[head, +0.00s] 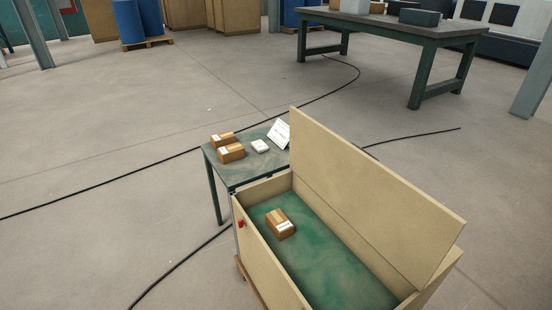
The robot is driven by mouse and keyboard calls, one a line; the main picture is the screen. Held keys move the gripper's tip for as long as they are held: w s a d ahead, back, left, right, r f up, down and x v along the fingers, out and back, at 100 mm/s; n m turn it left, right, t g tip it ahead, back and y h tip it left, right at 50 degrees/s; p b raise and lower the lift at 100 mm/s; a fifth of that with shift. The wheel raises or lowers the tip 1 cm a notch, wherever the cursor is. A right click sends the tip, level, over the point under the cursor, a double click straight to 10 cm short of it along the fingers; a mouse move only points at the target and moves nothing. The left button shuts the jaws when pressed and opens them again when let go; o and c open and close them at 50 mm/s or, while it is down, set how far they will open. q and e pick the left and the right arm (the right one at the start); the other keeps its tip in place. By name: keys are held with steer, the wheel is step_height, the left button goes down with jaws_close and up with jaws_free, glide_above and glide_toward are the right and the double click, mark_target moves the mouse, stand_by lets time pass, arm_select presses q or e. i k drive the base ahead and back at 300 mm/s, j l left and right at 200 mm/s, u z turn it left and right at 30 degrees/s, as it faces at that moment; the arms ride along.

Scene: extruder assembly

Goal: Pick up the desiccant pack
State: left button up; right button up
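A small white pack (260,146), which looks like the desiccant pack, lies on a small green-topped table (246,171) near the middle of the head view. Two brown boxes with white labels sit to its left, a nearer box (231,153) and a farther box (222,139). A tilted white card with print (280,134) stands to its right, by the lid of the crate. Neither of my grippers is in view.
An open wooden crate (262,275) with a green floor stands against the small table, its lid (375,200) raised. A labelled brown box (280,224) lies inside. Black cables (110,180) cross the floor. A large workbench (390,26) stands behind.

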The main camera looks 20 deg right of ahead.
mark_target(260, 146)
steer(key=i+j, duration=0.35)
steer(key=i+j+u, duration=0.15)
steer(key=i+j, duration=0.2)
steer(key=i, duration=0.15)
steer(key=i+j, duration=0.3)
steer(key=i, duration=0.15)
steer(key=i+j+u, duration=0.15)
steer(key=i+j, duration=0.15)
steer(key=i, duration=0.15)
steer(key=i+z, duration=0.15)
steer(key=i, duration=0.5)
steer(key=i+j+z, duration=0.15)
steer(key=i, duration=0.5)
steer(key=i+z, duration=0.35)
steer(key=z, duration=0.15)
steer(key=i+j+z, duration=0.2)
steer(key=z, duration=0.25)
steer(key=i+j+z, duration=0.35)
steer(key=z, duration=0.15)
